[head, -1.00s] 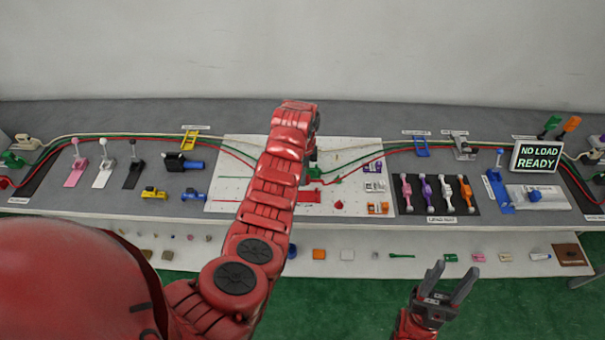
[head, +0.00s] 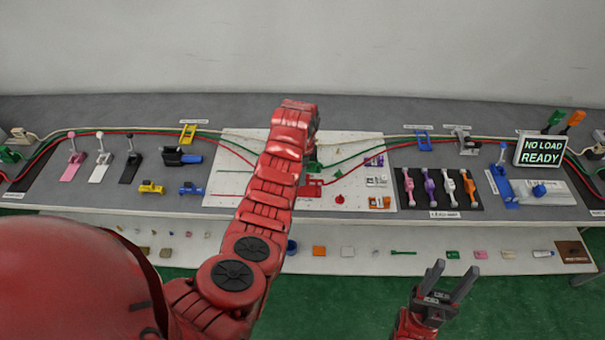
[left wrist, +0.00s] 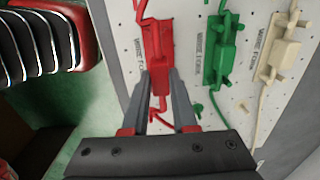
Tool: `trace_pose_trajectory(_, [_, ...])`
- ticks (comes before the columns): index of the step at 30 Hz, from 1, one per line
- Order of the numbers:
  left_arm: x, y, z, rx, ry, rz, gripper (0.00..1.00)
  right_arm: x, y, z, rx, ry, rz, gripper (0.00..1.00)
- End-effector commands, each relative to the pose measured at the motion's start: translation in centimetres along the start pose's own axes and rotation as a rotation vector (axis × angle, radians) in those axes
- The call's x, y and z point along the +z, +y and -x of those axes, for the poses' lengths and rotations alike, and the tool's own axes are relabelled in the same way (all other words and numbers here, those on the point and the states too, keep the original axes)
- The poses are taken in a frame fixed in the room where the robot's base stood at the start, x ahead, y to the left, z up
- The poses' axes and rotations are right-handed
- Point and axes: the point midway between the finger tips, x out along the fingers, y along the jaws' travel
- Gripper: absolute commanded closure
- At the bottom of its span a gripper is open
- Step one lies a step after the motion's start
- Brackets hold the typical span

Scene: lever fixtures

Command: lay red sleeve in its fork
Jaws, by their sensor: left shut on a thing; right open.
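The red sleeve (left wrist: 160,82) is on the red cable in the left wrist view, between the fingertips of my left gripper (left wrist: 163,74), which is shut on it. The sleeve is over the red fork (left wrist: 158,28) on the white board. I cannot tell whether it rests fully in the fork. In the head view my left forearm hides the gripper; part of the red fork (head: 311,190) shows beside it. My right gripper (head: 449,282) is open and empty, in front of the bench.
The green sleeve and fork (left wrist: 219,50) and the cream sleeve and fork (left wrist: 284,50) stand beside the red one. Levers (head: 102,160) and coloured handles (head: 448,187) stand on either side of the white board (head: 236,183). A screen (head: 540,151) reads "NO LOAD READY".

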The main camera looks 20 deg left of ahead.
Motion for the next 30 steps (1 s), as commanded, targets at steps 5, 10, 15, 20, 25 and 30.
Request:
trace_pose_trajectory(5, [0.01,0.0,0.01,0.0,0.0,0.0,1.0,0.0,0.0,-0.01,0.0,0.0,0.0,0.5])
trace_pose_trajectory(10, [0.01,0.0,-0.06,0.0,0.0,0.0,1.0,0.03,-0.01,0.16,0.0,0.0,0.0,0.5])
trace_pose_trajectory(15, [0.02,0.02,-0.1,0.0,0.0,0.0,1.0,0.1,-0.03,0.59,0.0,0.0,0.0,0.5])
trace_pose_trajectory(20, [0.03,0.03,0.05,0.001,0.0,0.001,1.0,0.1,-0.03,0.58,0.0,0.0,0.0,0.5])
trace_pose_trajectory(25, [0.03,0.03,0.02,0.001,0.0,0.001,1.0,0.1,-0.03,0.59,0.0,0.0,0.0,0.5])
trace_pose_trajectory(30, [0.04,0.03,-0.35,0.001,0.0,0.001,1.0,0.15,-0.05,0.91,0.0,0.0,0.0,0.5])
